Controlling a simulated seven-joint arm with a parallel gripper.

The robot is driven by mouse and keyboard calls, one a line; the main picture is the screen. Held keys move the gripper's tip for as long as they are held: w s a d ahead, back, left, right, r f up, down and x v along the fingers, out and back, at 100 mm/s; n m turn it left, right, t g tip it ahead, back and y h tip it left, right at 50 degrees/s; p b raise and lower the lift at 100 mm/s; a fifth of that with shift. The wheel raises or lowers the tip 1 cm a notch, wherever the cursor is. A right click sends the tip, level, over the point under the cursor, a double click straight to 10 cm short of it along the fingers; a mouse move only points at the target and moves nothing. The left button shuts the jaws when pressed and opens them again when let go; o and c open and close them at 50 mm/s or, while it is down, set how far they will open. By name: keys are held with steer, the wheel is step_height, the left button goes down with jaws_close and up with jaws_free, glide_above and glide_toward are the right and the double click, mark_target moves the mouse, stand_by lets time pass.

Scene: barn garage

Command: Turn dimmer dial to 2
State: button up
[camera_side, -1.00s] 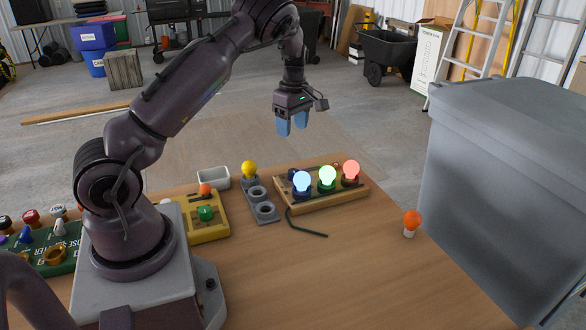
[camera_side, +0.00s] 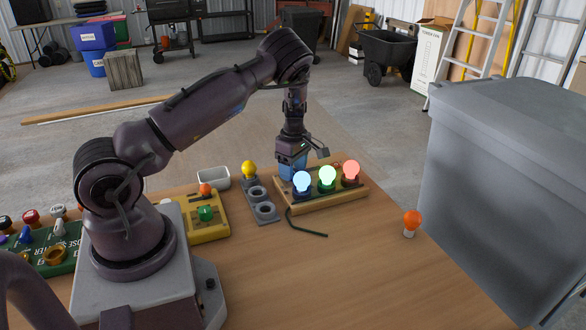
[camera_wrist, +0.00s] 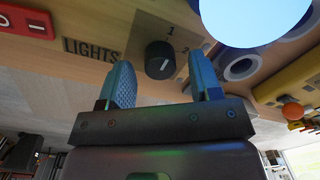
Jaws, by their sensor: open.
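The dimmer dial (camera_wrist: 159,59) is a round black knob on a grey plate (camera_wrist: 150,28) marked 1 and 2, in the wrist view. A small pale mark shows on the knob; I cannot tell exactly which setting it points to. My gripper (camera_wrist: 160,68) is open, with one blue finger on each side of the dial, apparently apart from it. Blue (camera_side: 302,181), green (camera_side: 327,178) and red (camera_side: 350,172) bulbs on the board are lit.
A grey socket holder (camera_side: 262,218) with a yellow bulb (camera_side: 249,169) and a yellow box (camera_side: 215,228) stand left of the board. An orange bulb (camera_side: 411,220) stands right on clear table.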

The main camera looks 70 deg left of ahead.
steer(key=shift+f, duration=0.2)
steer(key=shift+c, duration=0.2)
steer(key=c, duration=0.9)
steer(key=shift+m, duration=0.3)
steer(key=m, duration=0.5)
steer(key=shift+r, duration=0.1)
steer(key=m, duration=0.6)
steer(key=shift+w, duration=0.1)
